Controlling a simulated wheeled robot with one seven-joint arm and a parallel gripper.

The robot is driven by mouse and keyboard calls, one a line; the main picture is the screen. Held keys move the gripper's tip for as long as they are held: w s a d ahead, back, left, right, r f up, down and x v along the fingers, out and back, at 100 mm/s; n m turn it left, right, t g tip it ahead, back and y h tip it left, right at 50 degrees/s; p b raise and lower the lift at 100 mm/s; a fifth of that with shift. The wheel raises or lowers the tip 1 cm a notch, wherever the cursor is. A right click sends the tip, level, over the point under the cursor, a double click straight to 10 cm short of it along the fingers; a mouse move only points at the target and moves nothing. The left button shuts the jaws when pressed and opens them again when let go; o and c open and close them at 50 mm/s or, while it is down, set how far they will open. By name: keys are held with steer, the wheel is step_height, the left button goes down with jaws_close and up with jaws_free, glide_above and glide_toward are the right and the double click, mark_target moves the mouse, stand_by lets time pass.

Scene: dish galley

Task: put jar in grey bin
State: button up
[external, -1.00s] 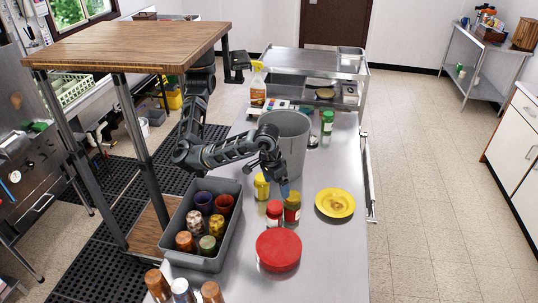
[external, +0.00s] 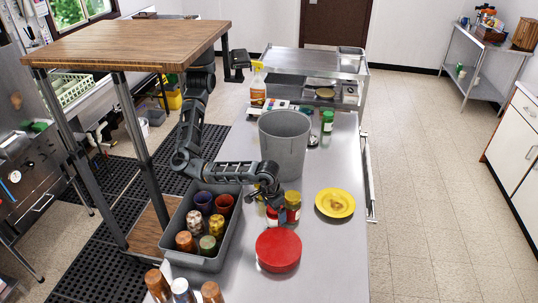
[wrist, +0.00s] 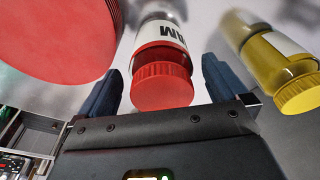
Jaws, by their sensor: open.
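The jar (wrist: 163,85) has a red lid and a white label with dark letters. In the wrist view it is between my two open fingers, with gaps on both sides. In the external view my gripper (external: 270,205) is low over the table and partly hides the red-lidded jar (external: 271,220). A tall round grey bin (external: 284,148) stands behind my gripper on the table. Its visible inside looks empty; its bottom is hidden.
A yellow-capped bottle (wrist: 275,65) stands right of my fingers. A red-and-yellow jar (external: 293,208) is close by. A red round dish (external: 278,250) is in front. A grey tub (external: 205,262) with several cups is left. A yellow plate (external: 335,203) is right.

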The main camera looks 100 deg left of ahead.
steer(key=shift+a+f, duration=0.15)
steer(key=shift+f, duration=1.3)
steer(key=shift+w, duration=0.1)
steer(key=c, duration=1.4)
steer(key=shift+r, duration=0.1)
steer(key=shift+c, duration=0.5)
steer(key=shift+r, duration=0.1)
